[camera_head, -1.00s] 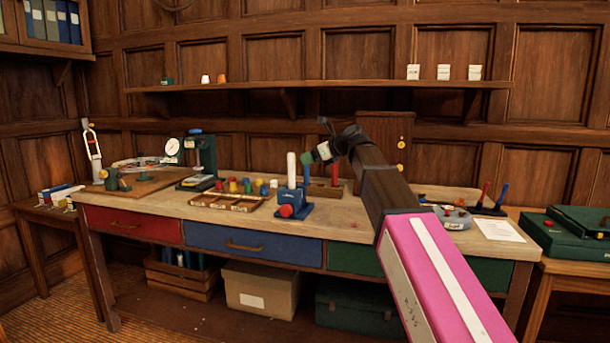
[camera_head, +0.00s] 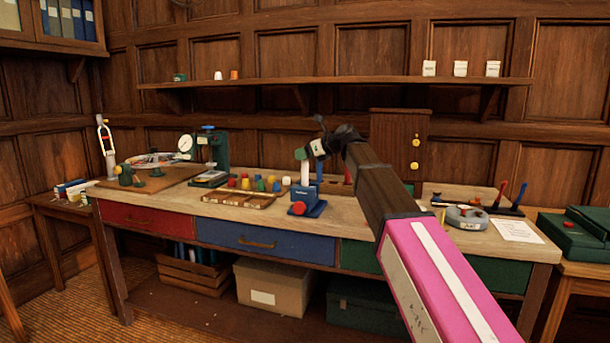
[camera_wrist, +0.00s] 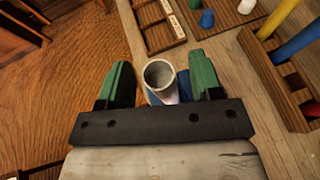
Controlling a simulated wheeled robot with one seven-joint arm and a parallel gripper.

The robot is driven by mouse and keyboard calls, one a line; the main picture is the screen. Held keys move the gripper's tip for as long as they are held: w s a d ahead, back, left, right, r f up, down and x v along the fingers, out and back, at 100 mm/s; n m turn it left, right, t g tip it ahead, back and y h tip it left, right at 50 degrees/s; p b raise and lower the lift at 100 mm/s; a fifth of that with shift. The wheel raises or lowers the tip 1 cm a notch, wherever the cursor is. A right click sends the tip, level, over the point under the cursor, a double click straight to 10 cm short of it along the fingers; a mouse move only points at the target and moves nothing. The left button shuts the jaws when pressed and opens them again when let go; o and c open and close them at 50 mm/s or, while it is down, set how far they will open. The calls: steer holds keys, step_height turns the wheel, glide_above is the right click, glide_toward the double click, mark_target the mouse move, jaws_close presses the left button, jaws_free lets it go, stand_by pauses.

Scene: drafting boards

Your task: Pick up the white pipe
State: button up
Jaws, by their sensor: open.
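The white pipe (camera_head: 304,174) stands upright at the blue vise-like holder (camera_head: 305,201) on the workbench. In the wrist view, the open round end of the white pipe (camera_wrist: 158,74) faces the camera and shows between the two green fingers. My gripper (camera_wrist: 160,65) is open, one finger on each side of the pipe, with a gap on both sides. In the head view my gripper (camera_head: 302,154) is at the pipe's top and partly covers it. How far the fingers reach down along the pipe is unclear.
A wooden tray (camera_head: 238,200) with coloured knobs beside it lies left of the holder. A wooden rack (camera_wrist: 277,80) with yellow and blue rods stands close on the right in the wrist view. A green dial instrument (camera_head: 208,152) stands further left. The bench's front strip is clear.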

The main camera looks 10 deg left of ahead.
steer(key=shift+x, duration=1.15)
jaws_close()
steer(key=shift+r, duration=0.1)
